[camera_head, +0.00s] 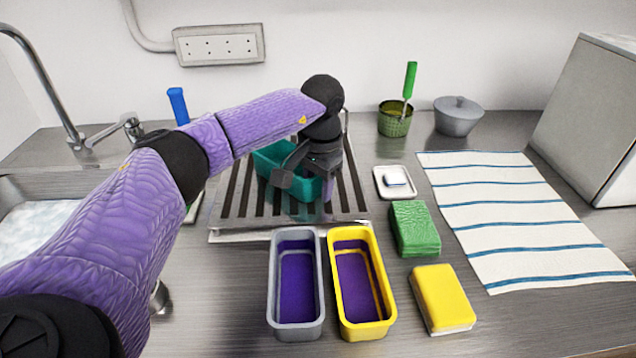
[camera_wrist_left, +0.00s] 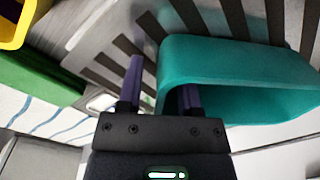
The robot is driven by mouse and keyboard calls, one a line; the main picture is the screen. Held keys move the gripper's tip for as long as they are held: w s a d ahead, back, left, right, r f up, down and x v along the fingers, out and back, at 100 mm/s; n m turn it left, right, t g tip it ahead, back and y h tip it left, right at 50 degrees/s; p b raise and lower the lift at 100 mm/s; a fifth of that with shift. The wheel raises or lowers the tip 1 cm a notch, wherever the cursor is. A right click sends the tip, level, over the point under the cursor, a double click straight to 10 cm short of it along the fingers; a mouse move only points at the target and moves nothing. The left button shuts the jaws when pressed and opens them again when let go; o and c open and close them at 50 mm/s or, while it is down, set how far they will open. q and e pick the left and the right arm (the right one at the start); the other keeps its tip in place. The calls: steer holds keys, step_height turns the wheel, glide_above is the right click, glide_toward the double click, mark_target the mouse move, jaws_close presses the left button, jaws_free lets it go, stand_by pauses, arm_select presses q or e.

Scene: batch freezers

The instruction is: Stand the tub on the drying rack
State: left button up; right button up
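The teal tub (camera_head: 300,187) sits on the slatted drying rack (camera_head: 233,212), partly hidden by my left gripper. It also shows in the left wrist view (camera_wrist_left: 240,62), with its open side toward the camera. My left gripper (camera_head: 305,182) is over the tub's right end. In the left wrist view its two purple fingers (camera_wrist_left: 162,92) are apart, with the tub's end wall between them. One finger is inside the tub and one outside, with a gap beside the outer finger. My right gripper is not in view.
A grey tub (camera_head: 275,329) and a yellow tub (camera_head: 388,318) stand in front of the rack. A soap dish (camera_head: 381,190), green sponge (camera_head: 414,229) and yellow sponge (camera_head: 441,298) lie to the right, beside a striped towel (camera_head: 515,215). A sink (camera_head: 22,187) is at left.

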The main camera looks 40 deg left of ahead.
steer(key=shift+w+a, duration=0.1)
arm_select(q)
step_height(320, 180, up, 12)
steer(key=p, duration=0.3)
steer(key=shift+d+r, duration=0.2)
steer(key=shift+d, duration=0.1)
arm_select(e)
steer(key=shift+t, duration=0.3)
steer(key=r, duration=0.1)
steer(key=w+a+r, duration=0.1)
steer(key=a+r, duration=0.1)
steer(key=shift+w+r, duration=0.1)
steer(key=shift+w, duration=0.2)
arm_select(q)
steer(key=shift+a, duration=0.1)
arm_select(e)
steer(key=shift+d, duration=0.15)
